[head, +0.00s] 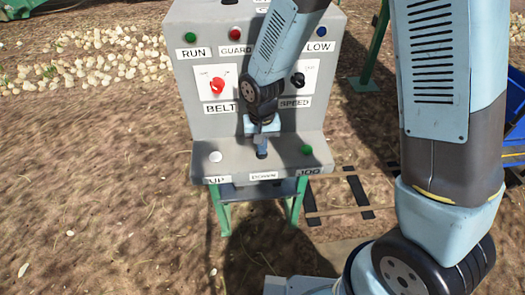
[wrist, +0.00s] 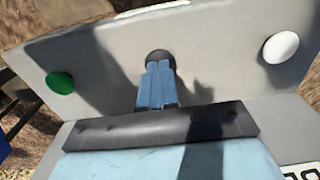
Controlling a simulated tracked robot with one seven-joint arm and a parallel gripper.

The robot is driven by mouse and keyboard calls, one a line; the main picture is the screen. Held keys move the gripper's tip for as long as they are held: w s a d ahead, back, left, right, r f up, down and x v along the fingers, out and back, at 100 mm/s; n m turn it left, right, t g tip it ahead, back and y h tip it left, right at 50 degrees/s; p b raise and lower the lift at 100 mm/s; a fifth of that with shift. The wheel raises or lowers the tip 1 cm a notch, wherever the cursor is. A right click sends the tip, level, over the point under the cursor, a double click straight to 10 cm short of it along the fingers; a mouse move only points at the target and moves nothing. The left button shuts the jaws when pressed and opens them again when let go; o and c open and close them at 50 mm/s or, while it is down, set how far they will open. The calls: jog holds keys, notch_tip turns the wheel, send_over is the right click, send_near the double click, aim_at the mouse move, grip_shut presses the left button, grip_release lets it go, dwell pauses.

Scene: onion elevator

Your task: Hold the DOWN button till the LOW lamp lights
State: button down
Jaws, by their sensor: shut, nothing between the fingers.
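The grey control panel (head: 185,112) stands ahead with a sloping front shelf. My gripper (head: 262,152) is shut and empty, pointing down at the shelf's middle above the DOWN label (head: 263,176). In the wrist view its closed blue fingertips (wrist: 160,68) lie against or just over the dark round DOWN button (wrist: 158,55). Whether the button is pressed in cannot be told. My gripper and wrist hide the button in the head view. The blue LOW lamp (head: 323,32) at upper right looks dark, without a visible glow.
The white UP button (head: 215,156) is left of my gripper and the green JOG button (head: 306,150) is right. Above are the red BELT knob (head: 217,85) and the black SPEED knob (head: 298,80). A blue crate (head: 480,160) stands at far right.

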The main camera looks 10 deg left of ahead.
dwell(0.5)
notch_tip(320, 180, up, 7)
dwell(0.5)
dwell(0.8)
jog(key=w+d+r+m+t, duration=0.1)
jog(key=d+r+t, duration=0.2)
jog(key=d+r, duration=1.25)
jog(key=s+d+r+t, duration=0.1)
jog(key=s+d+r, duration=0.4)
jog(key=s+d, duration=0.1)
jog(key=s+d+r+m+t, duration=0.1)
jog(key=s+d+r, duration=0.3)
jog(key=d, duration=0.5)
jog(key=shift+s+r+m+t, duration=0.3)
jog(key=shift+s+r, duration=0.05)
jog(key=shift+s, duration=0.55)
